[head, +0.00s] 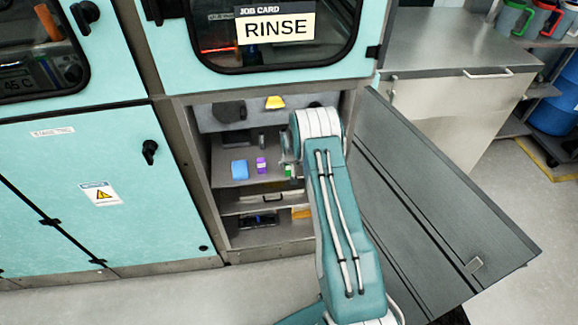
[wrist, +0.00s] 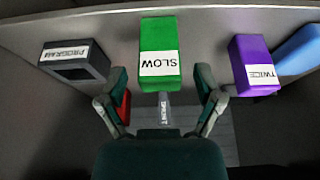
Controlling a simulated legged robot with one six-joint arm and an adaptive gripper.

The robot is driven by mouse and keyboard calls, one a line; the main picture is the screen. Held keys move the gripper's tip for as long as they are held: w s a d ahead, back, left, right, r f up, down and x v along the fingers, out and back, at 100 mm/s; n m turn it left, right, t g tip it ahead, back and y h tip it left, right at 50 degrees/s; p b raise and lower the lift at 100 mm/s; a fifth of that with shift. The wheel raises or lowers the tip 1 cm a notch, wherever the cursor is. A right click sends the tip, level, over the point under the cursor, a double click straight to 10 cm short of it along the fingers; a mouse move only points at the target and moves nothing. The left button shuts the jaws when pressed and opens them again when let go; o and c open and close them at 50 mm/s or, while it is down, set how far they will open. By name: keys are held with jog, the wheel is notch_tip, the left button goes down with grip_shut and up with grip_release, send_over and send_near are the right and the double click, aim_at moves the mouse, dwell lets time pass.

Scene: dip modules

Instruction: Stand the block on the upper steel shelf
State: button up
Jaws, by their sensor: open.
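In the wrist view a green block (wrist: 160,42) labelled SLOW stands straight ahead, its label upside down. My gripper (wrist: 160,80) is open, with one finger to each side of the green block's near end. Nothing is held, and I cannot tell whether the fingers touch it. In the head view a sliver of the green block (head: 288,170) shows beside my arm on the upper steel shelf (head: 222,178) inside the open cabinet. My gripper is mostly hidden there by my arm.
A purple block (wrist: 255,62) labelled TWICE and a blue block (wrist: 300,50) stand to the right in the wrist view. A dark PROGRAM block (wrist: 75,62) is left. Something red (wrist: 124,108) shows behind the left finger. The open cabinet door (head: 440,190) lies right of my arm.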

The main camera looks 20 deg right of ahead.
jog(key=s+a+r+n, duration=0.1)
jog(key=s+a+r, duration=0.4)
jog(key=r, duration=0.7)
jog(key=s+a+r, duration=0.3)
jog(key=s+r, duration=0.3)
jog(key=r, duration=0.7)
jog(key=s+a+r+n, duration=0.1)
jog(key=s+a+r, duration=0.4)
jog(key=r, duration=0.7)
jog(key=s+a+r, duration=0.2)
jog(key=s, duration=0.6)
jog(key=s+a+r, duration=0.2)
jog(key=s, duration=0.6)
jog(key=s+a+r+n+t+y, duration=0.1)
jog(key=s+a+r, duration=0.1)
jog(key=s, duration=0.7)
jog(key=shift+r, duration=0.4)
